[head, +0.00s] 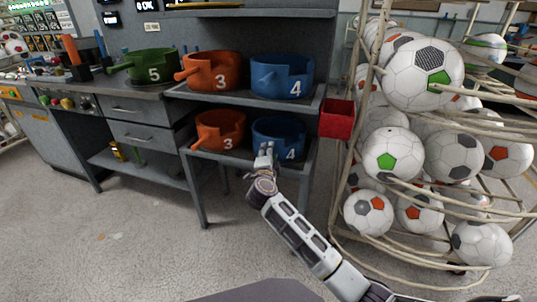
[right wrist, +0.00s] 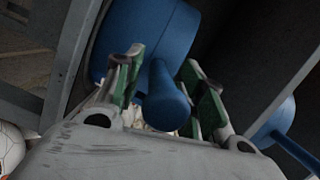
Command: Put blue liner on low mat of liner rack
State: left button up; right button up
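A blue liner (head: 281,126) marked 4 stands upright on the low shelf of the liner rack (head: 312,152), right of an orange liner. Any mat under it is hidden. My right gripper (head: 267,149) is at the front of this blue liner. In the right wrist view the liner's body (right wrist: 160,28) is ahead, and its blue handle lies between my green-padded fingers (right wrist: 168,88). The fingers look spread around the handle, with a gap at least on the right side. Another blue liner (head: 283,76) marked 4 sits on the upper shelf. My left gripper is out of view.
Orange liners marked 3 sit on the upper (head: 211,72) and low (head: 218,131) shelves. A green liner (head: 148,66) marked 5 is on the left bench. A red box (head: 337,119) hangs at the rack's right side, close to a ball cage (head: 335,200). The front floor is clear.

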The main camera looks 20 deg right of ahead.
jog(key=shift+p+v, duration=0.3)
jog(key=shift+v, duration=0.55)
pick_arm(q)
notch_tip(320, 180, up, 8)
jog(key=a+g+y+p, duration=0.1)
jog(key=p, duration=0.2)
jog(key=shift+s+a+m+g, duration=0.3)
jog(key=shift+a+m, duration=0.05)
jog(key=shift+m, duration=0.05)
pick_arm(e)
jog(key=v, duration=1)
jog(key=shift+s, duration=0.2)
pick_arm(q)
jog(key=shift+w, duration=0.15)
pick_arm(e)
jog(key=shift+r, duration=0.15)
